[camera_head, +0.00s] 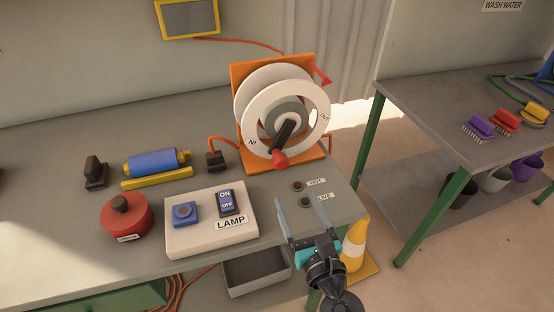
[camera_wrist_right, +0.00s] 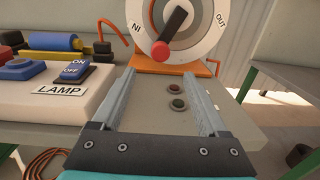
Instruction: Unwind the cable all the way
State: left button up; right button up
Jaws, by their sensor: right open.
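The cable reel (camera_head: 243,110) stands upright in an orange frame at the back right of the grey bench, its white disc marked IN and OUT. Its black crank (camera_head: 284,134) ends in a red knob (camera_head: 280,159) pointing down and slightly left. The knob also shows at the top of the right wrist view (camera_wrist_right: 160,51). An orange cable (camera_head: 222,141) runs from the reel's left side to a dark block. My right gripper (camera_head: 299,199) is open and empty, in front of and below the reel, apart from the knob. My left gripper is not in view.
A white panel (camera_head: 180,236) with a LAMP switch (camera_head: 227,203) sits left of my right gripper. Two small buttons (camera_head: 305,202) lie below the reel. A blue roller (camera_head: 152,163) and red round pot (camera_head: 126,215) stand further left.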

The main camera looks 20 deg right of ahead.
aim_at(283, 166)
jog(key=w, duration=1.4)
jog(key=shift+p, duration=0.3)
jog(key=shift+s, duration=0.1)
jog(key=shift+c, duration=0.2)
jog(key=shift+d, duration=0.1)
grip_shut()
dwell(0.5)
